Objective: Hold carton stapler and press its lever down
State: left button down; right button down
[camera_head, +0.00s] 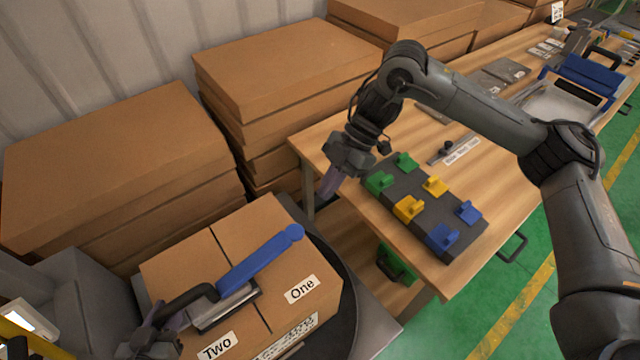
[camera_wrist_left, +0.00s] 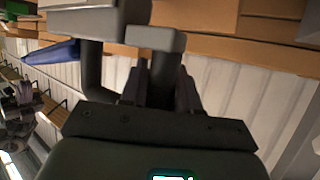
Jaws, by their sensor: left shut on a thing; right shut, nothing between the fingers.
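The carton stapler (camera_head: 227,305) has a metal body, a black handle and a long blue lever (camera_head: 262,258). The lever slants up and right above the carton. My left gripper (camera_head: 172,325) is shut on the stapler's black handle at the lower left. In the left wrist view, its fingers (camera_wrist_left: 160,88) close around a dark part, and the blue lever (camera_wrist_left: 50,53) shows at the left. My right gripper (camera_head: 330,184) is shut and empty, above and right of the lever's end, clear of it.
The carton sits on a dark round stand (camera_head: 335,285). Right of it, a wooden table (camera_head: 440,275) holds a dark board (camera_head: 430,215) with green, yellow and blue blocks. Stacked flat cartons (camera_head: 270,75) fill the back.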

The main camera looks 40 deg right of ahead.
pick_arm(q)
jog(key=shift+f, duration=0.1)
jog(key=c, duration=0.7)
grip_release()
jog(key=shift+c, duration=0.2)
jog(key=shift+s, duration=0.1)
